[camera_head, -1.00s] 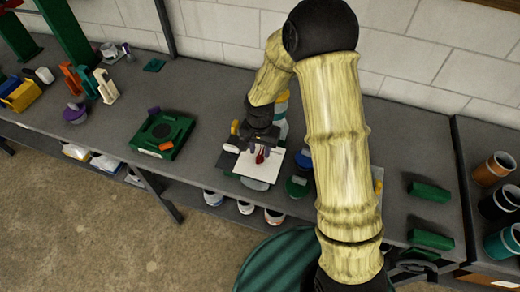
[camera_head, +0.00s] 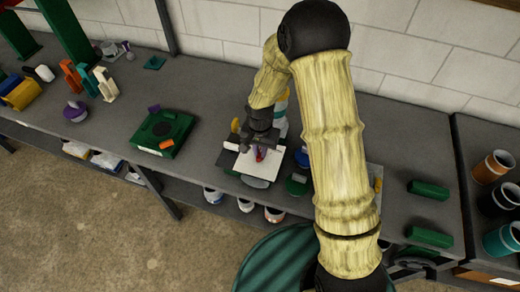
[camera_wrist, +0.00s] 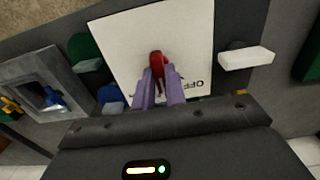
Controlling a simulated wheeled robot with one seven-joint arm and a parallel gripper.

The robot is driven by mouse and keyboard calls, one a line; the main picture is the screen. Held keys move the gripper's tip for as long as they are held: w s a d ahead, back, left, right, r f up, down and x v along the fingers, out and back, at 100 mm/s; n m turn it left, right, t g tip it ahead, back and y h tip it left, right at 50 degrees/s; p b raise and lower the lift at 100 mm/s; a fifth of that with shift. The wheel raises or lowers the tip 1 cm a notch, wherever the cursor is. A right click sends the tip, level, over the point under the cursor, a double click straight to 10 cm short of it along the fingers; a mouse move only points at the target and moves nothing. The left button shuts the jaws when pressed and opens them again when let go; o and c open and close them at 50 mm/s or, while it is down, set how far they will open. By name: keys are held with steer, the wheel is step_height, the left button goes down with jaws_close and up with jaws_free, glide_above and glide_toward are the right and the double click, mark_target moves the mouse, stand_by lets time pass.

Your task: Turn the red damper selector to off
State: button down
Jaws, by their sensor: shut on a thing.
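The red damper selector (camera_wrist: 156,62) stands on a white plate (camera_wrist: 118,40) in the wrist view. The plate carries the lettering "OFF" near its right edge, upside down in this view. My gripper (camera_wrist: 159,84) has its two purple fingers on either side of the selector's red handle, shut on it. In the head view the selector (camera_head: 259,155) is a small red patch under my gripper (camera_head: 259,146), and the plate (camera_head: 240,160) lies at the bench's front edge. The fingers hide part of the handle, so its exact pointing direction is hard to tell.
Blue and green round items (camera_head: 297,184) are close on the right. Green blocks (camera_head: 428,190) lie farther right. A block wall stands behind.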

mark_target(260, 153)
steer(key=shift+n, duration=0.3)
steer(key=n+b, duration=0.1)
steer(key=n, duration=0.7)
stand_by(0.6)
steer(key=c, duration=1.4)
jaws_free()
steer(key=shift+c, duration=0.2)
step_height(260, 153, up, 18)
steer(key=b, duration=0.3)
steer(key=shift+f, duration=0.25)
